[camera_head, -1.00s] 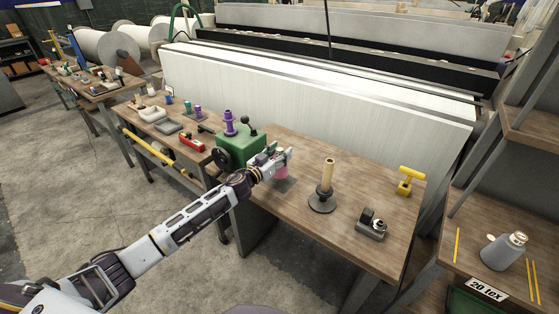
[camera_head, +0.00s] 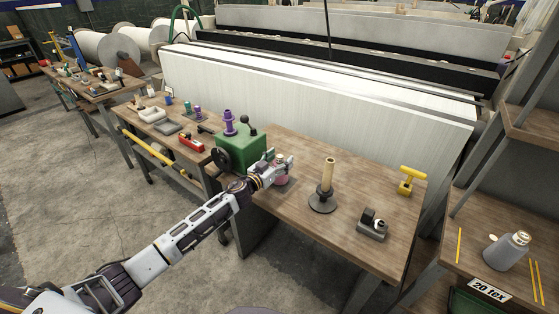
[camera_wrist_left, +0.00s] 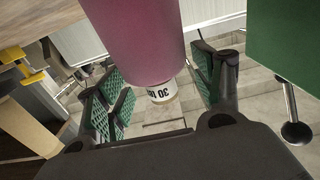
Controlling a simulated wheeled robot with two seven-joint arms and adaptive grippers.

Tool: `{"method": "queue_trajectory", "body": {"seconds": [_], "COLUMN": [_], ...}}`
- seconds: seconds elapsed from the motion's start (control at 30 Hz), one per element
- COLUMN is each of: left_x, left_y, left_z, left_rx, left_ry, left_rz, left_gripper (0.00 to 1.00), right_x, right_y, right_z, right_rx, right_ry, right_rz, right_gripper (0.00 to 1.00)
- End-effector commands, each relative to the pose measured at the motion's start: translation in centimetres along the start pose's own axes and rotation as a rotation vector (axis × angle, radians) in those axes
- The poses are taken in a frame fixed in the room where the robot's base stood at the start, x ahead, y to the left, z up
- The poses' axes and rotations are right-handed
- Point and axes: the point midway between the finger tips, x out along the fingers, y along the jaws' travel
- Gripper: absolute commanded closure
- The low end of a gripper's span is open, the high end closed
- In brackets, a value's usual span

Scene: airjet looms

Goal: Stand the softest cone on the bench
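A pink cone (camera_head: 280,178) stands at the left of the wooden bench (camera_head: 345,240), beside the green machine, partly hidden by my left gripper. In the left wrist view the pink cone (camera_wrist_left: 140,40) fills the top middle, with a white end marked "30" and partly readable letters. My left gripper (camera_head: 279,168) is at the cone; its green-padded fingers (camera_wrist_left: 160,88) are spread, one on each side, with gaps to the cone's narrow end. A grey cone (camera_head: 505,251) stands on the right bench behind a "20 tex" sign (camera_head: 489,290). My right gripper is not seen.
The green machine (camera_head: 240,152) with a lever is close left of the gripper. The bench front is clear.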

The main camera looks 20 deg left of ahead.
Motion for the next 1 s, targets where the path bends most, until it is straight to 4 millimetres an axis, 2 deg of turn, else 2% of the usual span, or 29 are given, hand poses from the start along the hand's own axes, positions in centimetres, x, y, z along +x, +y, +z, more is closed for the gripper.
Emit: {"method": "queue_trajectory", "body": {"seconds": [0.5, 1.0], "left_x": [0.0, -3.6], "left_y": [0.0, -0.1], "left_z": [-0.4, -0.2], "left_rx": [0.001, 0.000], "left_ry": [0.000, -0.001], "left_rz": [0.000, 0.000], "left_gripper": [0.29, 0.29], "right_x": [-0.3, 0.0], "right_y": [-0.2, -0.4], "right_z": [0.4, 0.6], "right_rx": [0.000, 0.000], "right_ry": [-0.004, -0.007], "right_rz": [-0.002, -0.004], "right_gripper": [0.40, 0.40]}}
